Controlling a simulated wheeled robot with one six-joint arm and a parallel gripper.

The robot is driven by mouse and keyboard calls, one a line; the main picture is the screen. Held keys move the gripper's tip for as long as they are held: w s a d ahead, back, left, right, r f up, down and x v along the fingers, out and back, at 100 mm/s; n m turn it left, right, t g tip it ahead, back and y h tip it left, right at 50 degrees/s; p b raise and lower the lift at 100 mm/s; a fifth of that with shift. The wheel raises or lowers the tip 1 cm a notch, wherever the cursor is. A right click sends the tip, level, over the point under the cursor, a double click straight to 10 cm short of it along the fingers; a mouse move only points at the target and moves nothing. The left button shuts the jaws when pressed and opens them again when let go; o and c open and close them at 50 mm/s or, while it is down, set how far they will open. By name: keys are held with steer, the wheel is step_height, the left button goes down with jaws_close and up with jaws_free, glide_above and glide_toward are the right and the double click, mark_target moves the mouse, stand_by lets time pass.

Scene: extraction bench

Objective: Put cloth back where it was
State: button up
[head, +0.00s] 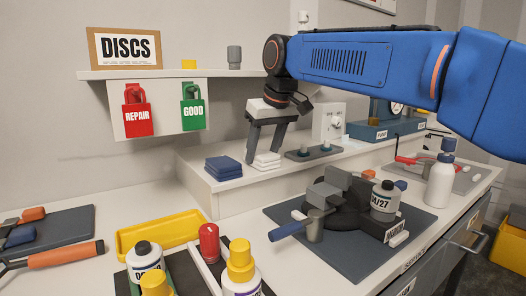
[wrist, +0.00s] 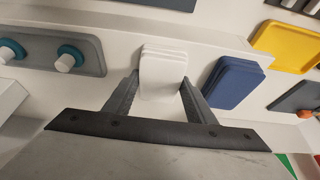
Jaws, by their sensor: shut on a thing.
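A white folded cloth (head: 266,161) lies in layers on the raised ledge at the back of the bench. My gripper (head: 265,148) points down over it, with one finger on each side. In the wrist view the white cloth (wrist: 163,75) sits between the two fingertips of my gripper (wrist: 160,82), which is shut on it. I cannot tell whether the cloth rests fully on the ledge or is slightly raised. A blue folded cloth stack (head: 223,168) lies just left of it in the head view and also shows in the wrist view (wrist: 233,82).
A grey plate with pegs (head: 314,152) stands right of the white cloth. A vise on a dark mat (head: 350,250), a grey jar (head: 384,201) and a white bottle (head: 440,183) are in front. A yellow tray (head: 130,240) and bottles stand front left. A shelf (head: 150,74) hangs above.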

steer(key=o, duration=1)
steer(key=shift+f, duration=0.1)
steer(key=v, duration=1.2)
